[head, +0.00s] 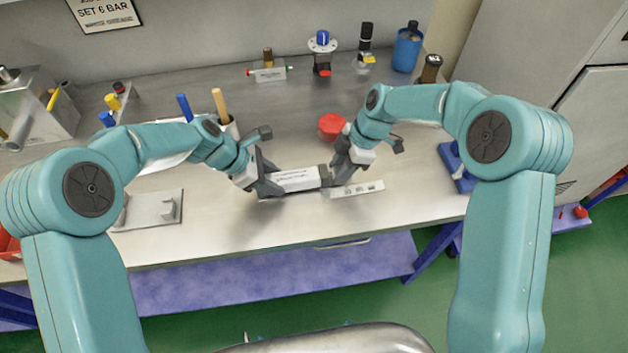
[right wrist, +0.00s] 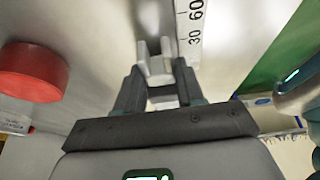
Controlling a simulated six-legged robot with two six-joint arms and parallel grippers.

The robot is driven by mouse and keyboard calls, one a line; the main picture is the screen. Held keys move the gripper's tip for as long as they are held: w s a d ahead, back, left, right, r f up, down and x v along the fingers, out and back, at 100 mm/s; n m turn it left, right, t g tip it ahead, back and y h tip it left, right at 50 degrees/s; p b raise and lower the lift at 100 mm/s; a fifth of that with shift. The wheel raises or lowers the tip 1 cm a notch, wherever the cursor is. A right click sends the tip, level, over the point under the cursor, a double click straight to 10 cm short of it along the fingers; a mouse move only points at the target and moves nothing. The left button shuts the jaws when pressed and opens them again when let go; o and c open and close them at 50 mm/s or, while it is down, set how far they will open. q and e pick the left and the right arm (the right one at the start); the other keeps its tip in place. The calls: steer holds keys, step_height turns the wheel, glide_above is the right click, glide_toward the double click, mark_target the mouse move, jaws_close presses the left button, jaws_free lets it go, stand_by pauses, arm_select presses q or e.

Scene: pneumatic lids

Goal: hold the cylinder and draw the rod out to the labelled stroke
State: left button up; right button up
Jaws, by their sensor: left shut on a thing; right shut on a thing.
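The cylinder (head: 294,180) has a white labelled body and lies lengthwise near the front of the bench. My left gripper (head: 268,184) is shut on its left end. My right gripper (head: 332,177) is shut at its right end. In the right wrist view, a pale forked rod end (right wrist: 156,62) sits between the fingers of my right gripper (right wrist: 158,88). The rod between the body and my right gripper is hidden or too small to make out. A white scale strip (head: 357,188) lies just right of the cylinder; its marks 30 and 60 show in the right wrist view (right wrist: 190,30).
A red round object (head: 332,126) stands behind my right gripper. A grey plate with a bracket (head: 150,209) lies at the left, and a blue fixture (head: 457,167) at the right. Bottles and fittings line the back. The bench front is clear.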

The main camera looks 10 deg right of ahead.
arm_select(q)
steer(key=shift+a, duration=0.1)
arm_select(e)
steer(key=shift+d, duration=1.5)
jaws_close()
steer(key=o, duration=1.1)
jaws_free()
arm_select(q)
steer(key=shift+w, duration=0.1)
arm_select(e)
steer(key=shift+v, duration=3)
steer(key=shift+w, duration=0.1)
steer(key=v, duration=1.2)
